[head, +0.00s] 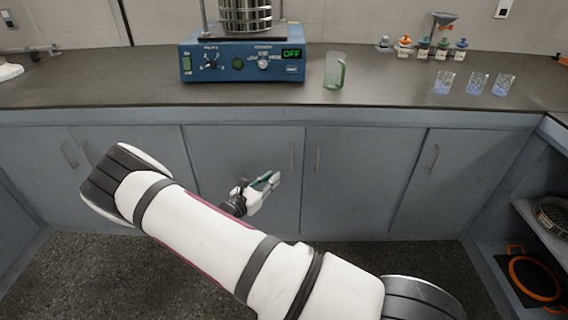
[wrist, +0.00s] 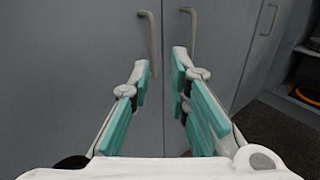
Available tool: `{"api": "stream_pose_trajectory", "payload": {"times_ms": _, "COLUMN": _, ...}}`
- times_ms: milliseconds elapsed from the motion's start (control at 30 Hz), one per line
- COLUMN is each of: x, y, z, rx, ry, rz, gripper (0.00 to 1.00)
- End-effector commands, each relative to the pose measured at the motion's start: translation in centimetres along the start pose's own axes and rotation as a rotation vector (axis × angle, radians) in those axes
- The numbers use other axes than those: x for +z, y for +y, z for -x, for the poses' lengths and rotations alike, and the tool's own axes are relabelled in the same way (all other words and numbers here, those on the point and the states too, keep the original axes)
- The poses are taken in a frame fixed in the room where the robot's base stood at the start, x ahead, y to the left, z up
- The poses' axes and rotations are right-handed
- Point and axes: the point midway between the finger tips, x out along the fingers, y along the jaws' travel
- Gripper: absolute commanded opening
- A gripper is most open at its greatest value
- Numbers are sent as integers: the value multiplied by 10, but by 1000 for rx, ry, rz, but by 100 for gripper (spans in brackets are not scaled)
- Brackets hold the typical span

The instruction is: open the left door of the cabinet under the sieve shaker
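The blue sieve shaker (head: 243,62) stands on the counter, its display reading OFF. Below it is the grey left cabinet door (head: 225,145), closed, with a vertical bar handle (head: 291,158) near its right edge. In the wrist view the left handle (wrist: 152,42) is ahead of my gripper, its lower end beside the left fingertip in the picture. I cannot tell whether they touch. My gripper (head: 272,180) is in front of this door, to the lower left of the handle in the head view. In the wrist view my gripper (wrist: 160,68) is open, a gap between its teal-padded fingers.
The neighbouring right door (head: 365,165) is closed; its handle (wrist: 191,30) is close to the left one. A green-tinted jug (head: 334,72) and several small glasses (head: 478,84) stand on the counter (head: 130,80). An open shelf (head: 540,225) is at the right. The floor (head: 95,265) before the cabinet looks clear.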

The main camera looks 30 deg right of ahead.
Motion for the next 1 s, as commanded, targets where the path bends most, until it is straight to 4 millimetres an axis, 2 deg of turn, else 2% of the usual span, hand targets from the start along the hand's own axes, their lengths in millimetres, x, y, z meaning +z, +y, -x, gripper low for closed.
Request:
{"api": "stream_pose_trajectory", "payload": {"times_ms": 100, "x": -11, "y": 4, "z": -2, "rx": 28, "ry": -16, "rz": 27, "gripper": 17}}
{"api": "stream_pose_trajectory", "payload": {"times_ms": 267, "x": -11, "y": 4, "z": -14, "rx": 29, "ry": -17, "rz": 30, "gripper": 17}}
{"api": "stream_pose_trajectory", "payload": {"times_ms": 733, "x": -10, "y": 6, "z": -102, "rx": 27, "ry": -16, "rz": 27, "gripper": 17}}
{"api": "stream_pose_trajectory", "payload": {"times_ms": 1000, "x": -9, "y": 8, "z": -133, "rx": 28, "ry": -16, "rz": 28, "gripper": 17}}
